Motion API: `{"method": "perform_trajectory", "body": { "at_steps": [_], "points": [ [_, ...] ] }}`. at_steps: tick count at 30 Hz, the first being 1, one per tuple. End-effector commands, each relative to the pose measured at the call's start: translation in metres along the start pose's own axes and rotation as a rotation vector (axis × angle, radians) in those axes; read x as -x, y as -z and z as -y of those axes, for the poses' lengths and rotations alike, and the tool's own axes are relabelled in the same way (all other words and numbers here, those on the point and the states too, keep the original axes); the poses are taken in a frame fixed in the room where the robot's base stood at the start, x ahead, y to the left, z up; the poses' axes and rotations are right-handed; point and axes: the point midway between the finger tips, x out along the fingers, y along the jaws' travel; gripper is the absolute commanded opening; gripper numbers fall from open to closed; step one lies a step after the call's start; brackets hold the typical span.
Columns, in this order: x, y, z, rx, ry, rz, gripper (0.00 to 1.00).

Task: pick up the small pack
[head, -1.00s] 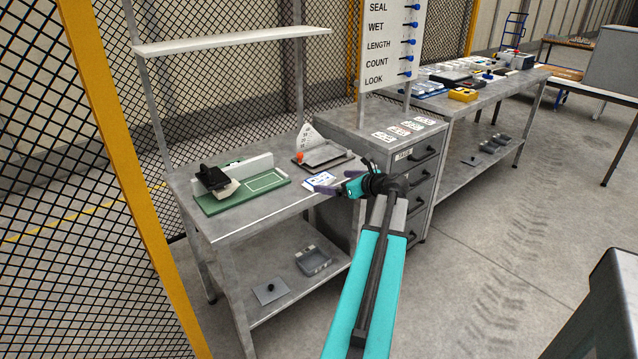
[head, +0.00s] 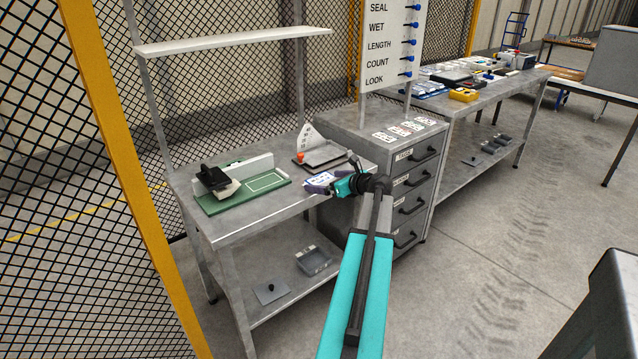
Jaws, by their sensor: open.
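A small flat white item with blue marks (head: 319,178) lies on the left workbench near its front right edge. It may be the small pack, but it is too small to tell. My gripper (head: 329,172) is open over the bench's right front corner, with its dark fingers pointing left. One finger overlaps the item in the picture and hides part of it. I cannot tell whether they touch. Nothing shows held between the fingers.
A green board (head: 240,196) with a black-handled block (head: 212,179) lies left on the bench (head: 228,229). A drawer cabinet (head: 375,141) stands at right. A shelf (head: 235,42) hangs above.

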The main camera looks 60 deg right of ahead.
Motion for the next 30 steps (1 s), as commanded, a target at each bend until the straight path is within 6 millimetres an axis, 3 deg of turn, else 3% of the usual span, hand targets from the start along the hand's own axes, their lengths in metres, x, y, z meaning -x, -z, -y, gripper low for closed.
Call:
{"method": "perform_trajectory", "body": {
  "at_steps": [7,24,30],
  "points": [
    [-0.022,0.001,0.0,-0.001,0.0,-0.001,1.0],
    [-0.022,0.001,0.001,-0.001,0.002,0.0,1.0],
    [-0.022,0.001,0.001,-0.001,0.002,0.0,0.66]
  ]
}}
